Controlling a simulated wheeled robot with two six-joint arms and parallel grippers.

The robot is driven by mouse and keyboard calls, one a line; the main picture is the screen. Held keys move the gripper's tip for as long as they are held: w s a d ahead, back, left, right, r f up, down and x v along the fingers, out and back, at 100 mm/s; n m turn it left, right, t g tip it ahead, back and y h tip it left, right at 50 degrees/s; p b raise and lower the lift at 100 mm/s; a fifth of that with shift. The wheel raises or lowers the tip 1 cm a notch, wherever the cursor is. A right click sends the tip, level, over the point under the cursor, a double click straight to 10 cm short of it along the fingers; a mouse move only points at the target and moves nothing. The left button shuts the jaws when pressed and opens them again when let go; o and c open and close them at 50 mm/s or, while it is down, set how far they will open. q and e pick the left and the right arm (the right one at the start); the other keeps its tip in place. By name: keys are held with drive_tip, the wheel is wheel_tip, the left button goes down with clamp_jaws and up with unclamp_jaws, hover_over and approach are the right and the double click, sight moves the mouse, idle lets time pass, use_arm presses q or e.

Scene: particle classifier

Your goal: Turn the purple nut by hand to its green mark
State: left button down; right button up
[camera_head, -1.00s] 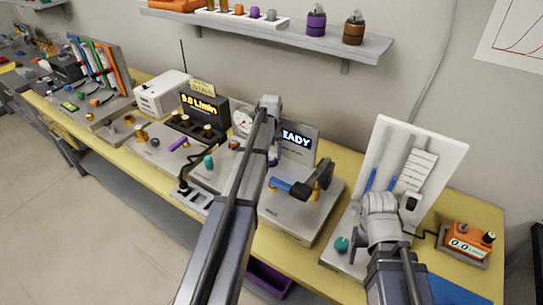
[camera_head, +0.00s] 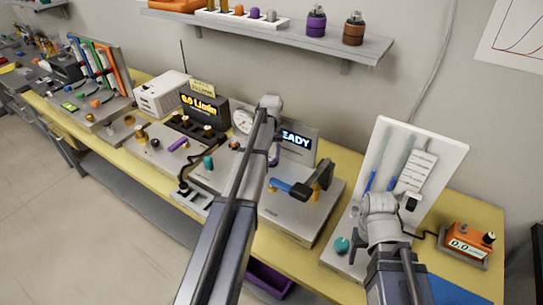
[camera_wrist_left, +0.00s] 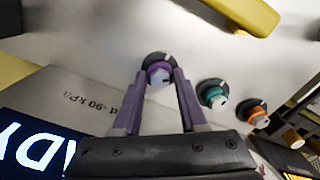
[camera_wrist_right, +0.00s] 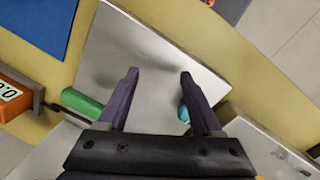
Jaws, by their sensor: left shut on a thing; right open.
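The purple nut (camera_wrist_left: 158,76) sits on a dark round base on the pale panel in the left wrist view. My left gripper (camera_wrist_left: 161,78) is closed around it, with one purple finger on each side. I cannot make out its green mark. In the head view my left arm hides the nut. My right gripper (camera_wrist_right: 158,73) is open and empty in the right wrist view, above a grey plate.
A teal knob (camera_wrist_left: 213,94) and an orange knob (camera_wrist_left: 255,113) stand beside the purple nut. A yellow bar (camera_wrist_left: 245,14) lies at the top.

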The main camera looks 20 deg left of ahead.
sight(271, 158)
use_arm(q)
drive_tip(key=shift+m, duration=2.8)
drive_tip(key=shift+w, duration=0.1)
drive_tip(key=shift+c, duration=2.2)
unclamp_jaws()
drive_tip(key=shift+r, duration=0.15)
use_arm(e)
drive_tip(key=shift+r, duration=0.1)
use_arm(q)
wheel_tip(271, 158, up, 8)
drive_tip(key=p, duration=0.8)
drive_tip(key=shift+f, duration=0.2)
use_arm(e)
wheel_tip(271, 158, up, 8)
drive_tip(key=shift+f, duration=0.2)
use_arm(q)
drive_tip(key=shift+f, duration=0.1)
